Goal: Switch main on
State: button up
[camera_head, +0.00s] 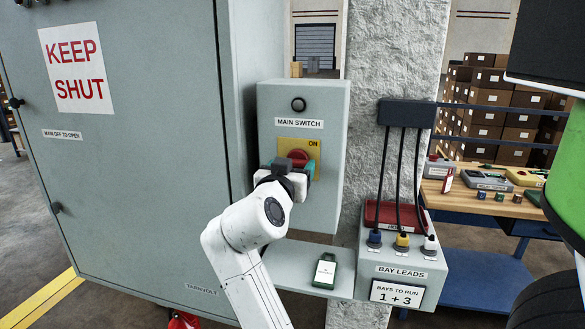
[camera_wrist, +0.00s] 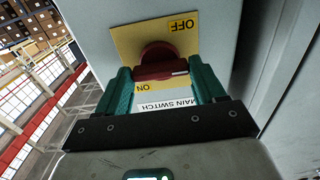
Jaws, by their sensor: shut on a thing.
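The main switch is a red rotary knob (camera_head: 298,156) on a yellow plate (camera_head: 314,146) on a grey box (camera_head: 330,110) labelled MAIN SWITCH. In the wrist view, which is turned over, the red knob (camera_wrist: 158,62) lies between my two teal fingers. OFF shows on the yellow plate (camera_wrist: 135,38) at upper right and ON at lower left. A white mark sits on the right end of the knob's bar. My gripper (camera_head: 290,168) is shut on the knob and covers the lower part of the plate in the head view.
A large grey cabinet (camera_head: 130,150) marked KEEP SHUT stands at left, its door closed. Below the switch box, a shelf (camera_head: 290,262) holds a small green device (camera_head: 325,271). A bay leads box (camera_head: 400,255) with three plugs stands at right, before a workbench (camera_head: 480,210).

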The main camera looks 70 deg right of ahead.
jog(key=shift+f+m+b, duration=0.15)
jog(key=shift+m+b, duration=0.15)
jog(key=shift+b, duration=0.5)
jog(key=m+b, duration=1.7)
jog(key=b, duration=0.3)
jog(key=shift+m, duration=0.3)
jog(key=o, duration=1)
jog(key=shift+o, duration=0.2)
jog(key=shift+a, duration=0.1)
jog(key=a, duration=1)
jog(key=shift+s+a, duration=0.35)
jog(key=shift+s, duration=0.1)
